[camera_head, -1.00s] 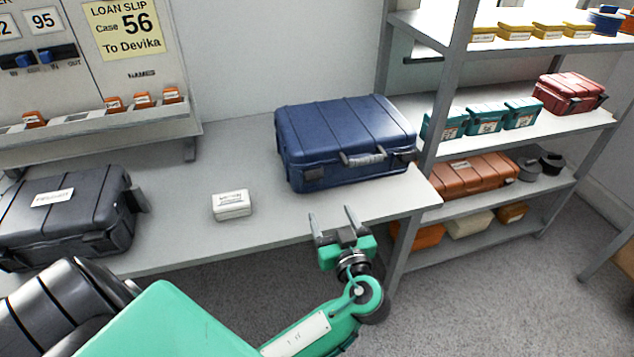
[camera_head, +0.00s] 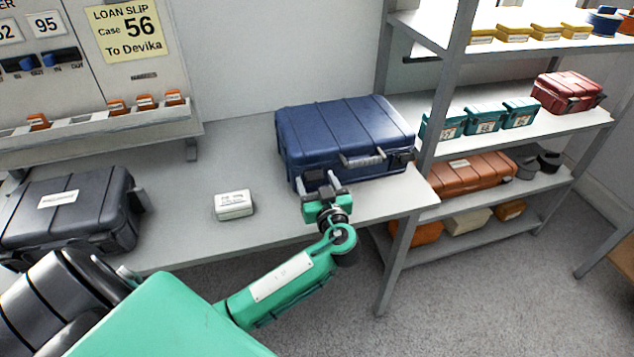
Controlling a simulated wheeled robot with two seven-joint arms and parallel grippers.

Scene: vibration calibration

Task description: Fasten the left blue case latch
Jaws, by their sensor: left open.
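The blue case (camera_head: 345,130) lies shut on the grey workbench (camera_head: 270,155), with its grey handle (camera_head: 362,158) on the front face. A dark right latch (camera_head: 400,157) shows to the right of the handle. The left latch (camera_head: 313,177) is on the front face to the left of the handle, partly hidden by my gripper. My left gripper (camera_head: 318,183) is open and empty, its fingers pointing at the case front by the left latch. I cannot tell whether the fingers touch it. My right gripper is not in view.
A small white box (camera_head: 233,205) sits on the bench left of the blue case. A dark grey case (camera_head: 75,212) lies farther left. A metal shelf rack (camera_head: 440,110) with several cases stands close on the right. The bench's front edge is near my gripper.

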